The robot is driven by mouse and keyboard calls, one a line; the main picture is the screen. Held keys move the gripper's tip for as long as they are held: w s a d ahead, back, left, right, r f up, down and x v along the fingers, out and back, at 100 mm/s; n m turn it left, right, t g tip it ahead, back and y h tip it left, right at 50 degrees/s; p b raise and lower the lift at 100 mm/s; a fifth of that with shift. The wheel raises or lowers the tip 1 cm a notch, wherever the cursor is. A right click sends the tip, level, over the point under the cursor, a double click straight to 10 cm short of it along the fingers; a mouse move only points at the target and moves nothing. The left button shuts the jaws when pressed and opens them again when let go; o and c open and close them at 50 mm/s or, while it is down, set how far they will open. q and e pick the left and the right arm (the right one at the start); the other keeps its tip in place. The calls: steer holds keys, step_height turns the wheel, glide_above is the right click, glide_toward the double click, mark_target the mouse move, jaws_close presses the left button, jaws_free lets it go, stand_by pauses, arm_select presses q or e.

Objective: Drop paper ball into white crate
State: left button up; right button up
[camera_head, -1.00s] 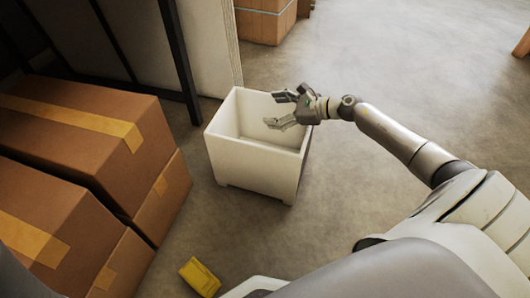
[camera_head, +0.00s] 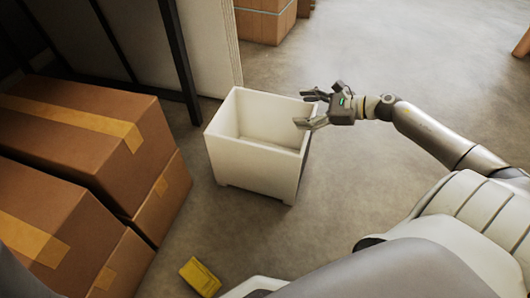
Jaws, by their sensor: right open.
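The white crate (camera_head: 250,166) stands upright on the concrete floor, its open top facing up. The part of its inside that I can see looks empty; the bottom behind the near wall is hidden. My right gripper (camera_head: 306,110) is open and empty at the crate's right rim, its fingers pointing left over the edge. No paper ball shows in this view. My left gripper is not in view.
Stacked brown cardboard boxes (camera_head: 75,150) with tape fill the left side. A dark metal frame (camera_head: 178,60) stands behind the crate. A yellow object (camera_head: 200,277) lies on the floor in front. Another box (camera_head: 265,22) stands at the back.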

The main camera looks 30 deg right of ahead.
steer(key=shift+v, duration=1.3)
